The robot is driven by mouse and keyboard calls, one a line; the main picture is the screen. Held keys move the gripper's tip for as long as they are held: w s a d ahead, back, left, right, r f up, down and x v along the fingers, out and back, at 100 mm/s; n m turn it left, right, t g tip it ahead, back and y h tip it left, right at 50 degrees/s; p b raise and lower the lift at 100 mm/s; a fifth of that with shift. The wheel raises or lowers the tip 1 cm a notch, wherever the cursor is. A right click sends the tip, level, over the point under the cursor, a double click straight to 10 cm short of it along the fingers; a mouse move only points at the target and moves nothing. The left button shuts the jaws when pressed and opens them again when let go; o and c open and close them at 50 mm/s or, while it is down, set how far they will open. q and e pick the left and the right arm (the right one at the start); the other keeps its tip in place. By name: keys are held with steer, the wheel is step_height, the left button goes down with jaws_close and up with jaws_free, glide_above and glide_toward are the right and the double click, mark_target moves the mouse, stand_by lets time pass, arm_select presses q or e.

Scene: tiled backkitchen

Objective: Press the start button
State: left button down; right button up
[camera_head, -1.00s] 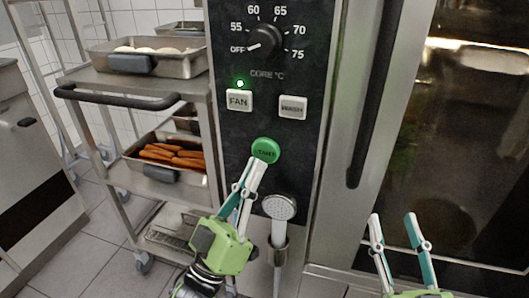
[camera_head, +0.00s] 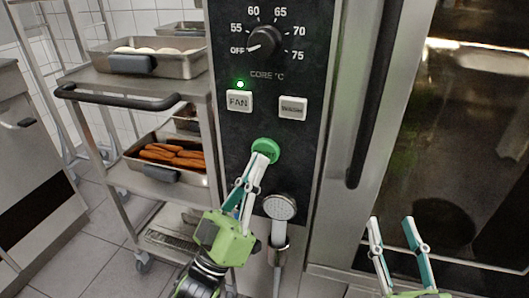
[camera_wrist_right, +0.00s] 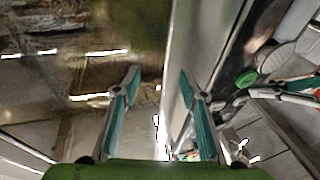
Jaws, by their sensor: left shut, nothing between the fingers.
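The round green start button (camera_head: 266,148) is on the black control panel, below the FAN and WASH buttons. My left gripper (camera_head: 260,162) is shut and empty. Its fingertips overlap the lower part of the button in the head view; whether they touch it or sit just in front, I cannot tell. The tips hide part of the button's label. My right gripper (camera_head: 391,220) is open and empty in front of the oven door. It also shows in the right wrist view (camera_wrist_right: 160,78), with its fingers spread apart. The green button (camera_wrist_right: 247,78) appears at the right there.
The FAN button (camera_head: 239,101) has a lit green lamp above it. The WASH button (camera_head: 292,108), the core temperature dial (camera_head: 264,42) and a hand shower (camera_head: 280,208) are close by. A trolley with trays (camera_head: 168,157) stands left. The oven door handle (camera_head: 372,110) is right.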

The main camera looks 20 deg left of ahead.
arm_select(q)
steer(key=shift+w, duration=0.15)
arm_select(e)
steer(key=shift+f, duration=0.1)
stand_by(0.6)
arm_select(q)
steer(key=shift+w, duration=0.25)
arm_select(e)
steer(key=shift+w+f+g, duration=0.1)
steer(key=shift+f+g, duration=0.4)
steer(key=shift+f, duration=0.4)
